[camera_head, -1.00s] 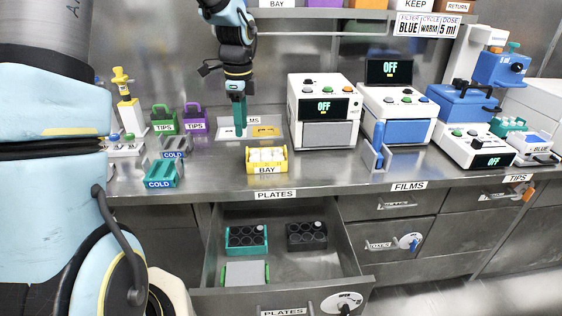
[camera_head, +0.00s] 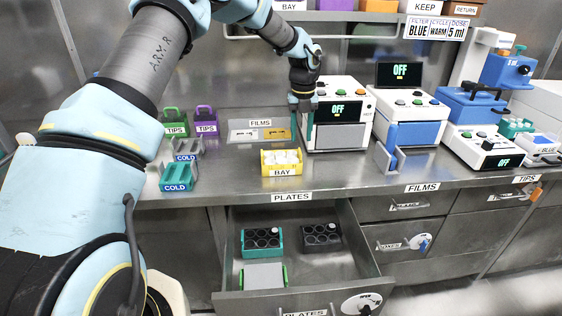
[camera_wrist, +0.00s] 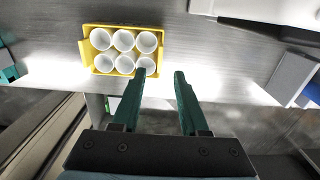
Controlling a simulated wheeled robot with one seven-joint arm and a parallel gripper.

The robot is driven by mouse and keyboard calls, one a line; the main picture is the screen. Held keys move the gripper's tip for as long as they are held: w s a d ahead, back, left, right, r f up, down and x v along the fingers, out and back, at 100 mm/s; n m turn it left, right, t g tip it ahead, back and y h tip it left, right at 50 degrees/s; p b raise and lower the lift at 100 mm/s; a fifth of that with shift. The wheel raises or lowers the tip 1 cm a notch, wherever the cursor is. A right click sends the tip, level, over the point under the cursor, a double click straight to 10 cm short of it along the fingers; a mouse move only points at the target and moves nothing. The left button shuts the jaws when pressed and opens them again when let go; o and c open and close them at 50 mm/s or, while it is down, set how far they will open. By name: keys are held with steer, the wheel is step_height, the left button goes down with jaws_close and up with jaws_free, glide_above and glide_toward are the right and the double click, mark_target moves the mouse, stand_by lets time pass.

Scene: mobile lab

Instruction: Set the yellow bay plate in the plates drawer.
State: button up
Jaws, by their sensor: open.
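In the wrist view the yellow bay plate (camera_wrist: 86,52) is upper left of the fingertips. My gripper (camera_head: 302,118) is open and empty, above the counter, up and right of the plate in the head view. Its two green fingers also show apart in the wrist view (camera_wrist: 160,75), with the left tip overlapping the plate's lower right corner; contact cannot be told. The plates drawer (camera_head: 345,266) is pulled open below the counter.
The drawer holds a teal plate (camera_head: 262,241), a dark plate (camera_head: 321,236) and a pale plate with green ends (camera_head: 264,276); its right front is bare. An OFF machine (camera_head: 337,136) stands right of my gripper.

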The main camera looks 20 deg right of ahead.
mark_target(300, 151)
steer(key=shift+w+f+p, duration=0.15)
steer(key=shift+f+p, duration=1)
steer(key=shift+f, duration=1.5)
jaws_close()
